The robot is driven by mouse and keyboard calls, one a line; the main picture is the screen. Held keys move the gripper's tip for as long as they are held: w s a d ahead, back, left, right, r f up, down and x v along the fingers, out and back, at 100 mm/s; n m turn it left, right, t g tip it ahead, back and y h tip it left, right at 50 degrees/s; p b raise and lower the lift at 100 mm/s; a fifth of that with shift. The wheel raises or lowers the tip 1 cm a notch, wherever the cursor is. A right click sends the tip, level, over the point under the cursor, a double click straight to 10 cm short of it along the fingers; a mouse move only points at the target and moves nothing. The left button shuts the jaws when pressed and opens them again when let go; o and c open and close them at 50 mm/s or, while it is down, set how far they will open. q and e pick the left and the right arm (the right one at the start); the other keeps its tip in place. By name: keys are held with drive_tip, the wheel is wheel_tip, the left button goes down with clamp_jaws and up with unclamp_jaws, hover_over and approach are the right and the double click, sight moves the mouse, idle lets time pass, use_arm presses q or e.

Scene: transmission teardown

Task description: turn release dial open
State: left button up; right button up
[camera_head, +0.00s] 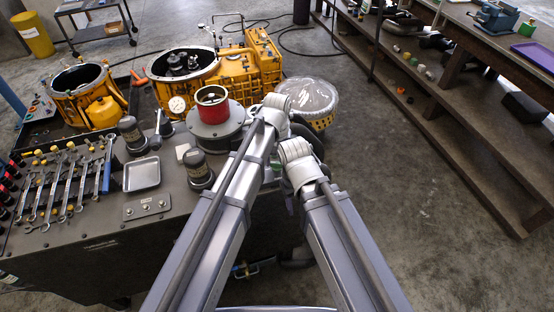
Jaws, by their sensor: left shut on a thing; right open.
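My two grey arms reach up from the bottom of the picture, side by side, over the right end of the dark workbench (85,262). Their pale rounded joints show at the bench's right end, and the arm parts beyond bend down out of sight. My own arm links hide both grippers' fingers, so I cannot see what they touch. I cannot single out the release dial with certainty. A red ring-shaped part (212,97) stands on a round grey base (216,130) left of my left arm.
Wrenches (68,185), a shallow metal tray (141,174) and dark capped cylinders (198,168) crowd the bench. Yellow housings (258,62) stand behind. A clear-covered yellow-rimmed bowl (312,98) sits beyond my arms. The floor between is clear.

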sight(277, 162)
use_arm(q)
drive_tip(key=o, duration=1.4)
drive_tip(key=shift+c, duration=0.2)
drive_tip(key=shift+r, duration=0.15)
wheel_tip(277, 162, up, 8)
drive_tip(key=p, duration=0.8)
drive_tip(key=shift+f, duration=0.2)
drive_tip(key=s+a+f+m+b, duration=0.1)
drive_tip(key=s+a, duration=0.2)
drive_tip(key=s, duration=0.5)
drive_tip(key=s+a+f+m+y+b, duration=0.1)
drive_tip(key=s+a+m, duration=0.1)
drive_tip(key=s, duration=0.6)
drive_tip(key=shift+s+a+m, duration=0.3)
drive_tip(key=shift+s+a, duration=0.1)
